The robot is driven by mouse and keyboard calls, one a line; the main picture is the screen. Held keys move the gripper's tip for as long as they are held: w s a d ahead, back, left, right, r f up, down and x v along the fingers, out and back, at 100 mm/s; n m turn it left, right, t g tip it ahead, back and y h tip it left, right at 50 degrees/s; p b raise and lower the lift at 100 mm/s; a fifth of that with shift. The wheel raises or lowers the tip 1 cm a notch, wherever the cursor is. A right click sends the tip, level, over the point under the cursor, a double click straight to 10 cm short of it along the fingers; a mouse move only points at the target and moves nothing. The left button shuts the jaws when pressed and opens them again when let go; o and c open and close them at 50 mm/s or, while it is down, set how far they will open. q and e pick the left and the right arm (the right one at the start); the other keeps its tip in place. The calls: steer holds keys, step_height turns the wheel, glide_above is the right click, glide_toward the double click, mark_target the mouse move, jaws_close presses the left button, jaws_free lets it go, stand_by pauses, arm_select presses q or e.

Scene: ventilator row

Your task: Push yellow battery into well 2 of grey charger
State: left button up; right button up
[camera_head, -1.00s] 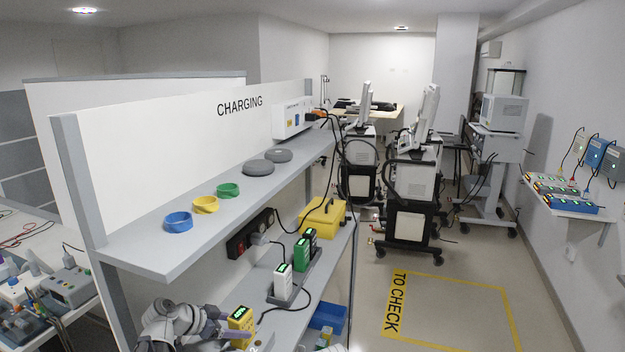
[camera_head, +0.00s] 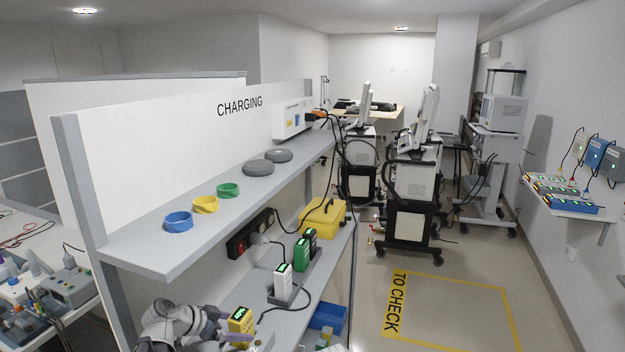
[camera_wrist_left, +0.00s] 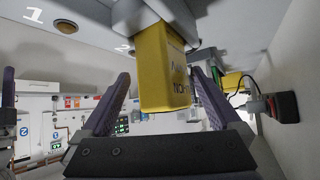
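The yellow battery (camera_head: 241,319), with a lit green display on top, stands upright at the bottom of the head view. It also shows in the left wrist view (camera_wrist_left: 165,75), with one end at a grey block. The grey charger (camera_head: 264,344) shows only in part at the bottom edge. In the left wrist view, marks 1 and 2 show on a grey surface (camera_wrist_left: 90,22). My left gripper (camera_head: 222,330) is beside the battery. In the left wrist view its purple fingers (camera_wrist_left: 163,78) are apart, one on each side of the battery, with a gap on the left. My right gripper is out of view.
On the same lower shelf stand a white battery (camera_head: 282,281), green batteries (camera_head: 301,252) and a yellow case (camera_head: 322,217). A black socket strip (camera_head: 250,236) is on the back panel, with cables hanging near. The upper shelf (camera_head: 165,258) overhangs. A blue bin (camera_head: 328,317) sits lower right.

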arm_select(q)
steer(key=shift+a, duration=0.1)
steer(key=p+v, duration=0.4)
steer(key=v, duration=0.2)
steer(key=shift+r, duration=0.15)
steer(key=shift+s+a+r+p, duration=0.3)
steer(key=shift+s+r+p, duration=0.05)
steer(key=shift+p, duration=0.05)
steer(key=shift+f, duration=0.15)
steer(key=shift+w+d+f+b, duration=0.2)
steer(key=shift+f+b, duration=0.05)
steer(key=shift+b, duration=0.15)
steer(key=b+x, duration=0.4)
steer(key=x, duration=0.2)
steer(key=shift+w+d+f, duration=0.15)
steer(key=shift+w+f, duration=0.1)
steer(key=shift+w, duration=0.05)
steer(key=shift+w+r, duration=0.1)
steer(key=shift+r, duration=0.15)
steer(key=shift+f, duration=0.1)
